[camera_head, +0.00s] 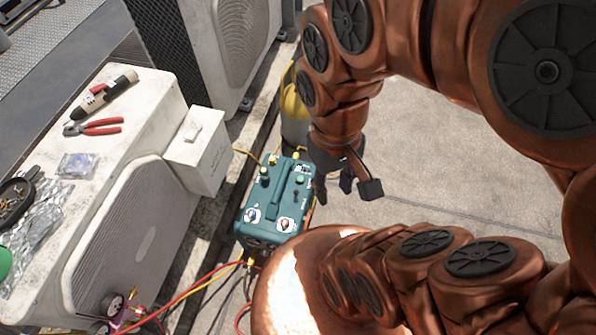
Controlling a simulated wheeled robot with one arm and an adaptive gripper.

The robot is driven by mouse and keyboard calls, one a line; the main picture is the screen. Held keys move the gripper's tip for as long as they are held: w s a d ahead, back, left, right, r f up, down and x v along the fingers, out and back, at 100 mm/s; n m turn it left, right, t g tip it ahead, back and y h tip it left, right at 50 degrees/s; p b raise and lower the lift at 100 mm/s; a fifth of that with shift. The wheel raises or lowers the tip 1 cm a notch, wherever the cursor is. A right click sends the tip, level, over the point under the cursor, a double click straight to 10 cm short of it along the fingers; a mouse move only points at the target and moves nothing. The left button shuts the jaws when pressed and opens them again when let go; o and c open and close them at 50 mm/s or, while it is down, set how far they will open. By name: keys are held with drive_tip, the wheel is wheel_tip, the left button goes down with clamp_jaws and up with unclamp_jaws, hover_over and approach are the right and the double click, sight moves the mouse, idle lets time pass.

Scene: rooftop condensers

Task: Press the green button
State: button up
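A teal machine (272,203) with a carry handle stands on the ground in the middle of the view. On its top face, a small green button (300,179) sits near the far right corner, beside a black switch. Another greenish round control (264,172) sits at the far left of the same face. Two dials are at the near end. My gripper (334,191) hangs just right of the machine, pointing down. Its dark fingers are apart with nothing between them. It appears clear of the button, though the height gap is hard to judge.
A white condenser (134,228) stands left, with red-handled pliers (94,127), a torch-like tool (104,95) and foil on top. A yellow-topped cylinder (293,108) stands behind the machine. Red and yellow hoses (200,284) run in front. Floor at right is open.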

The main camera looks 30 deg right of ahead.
clamp_jaws()
idle(1.3)
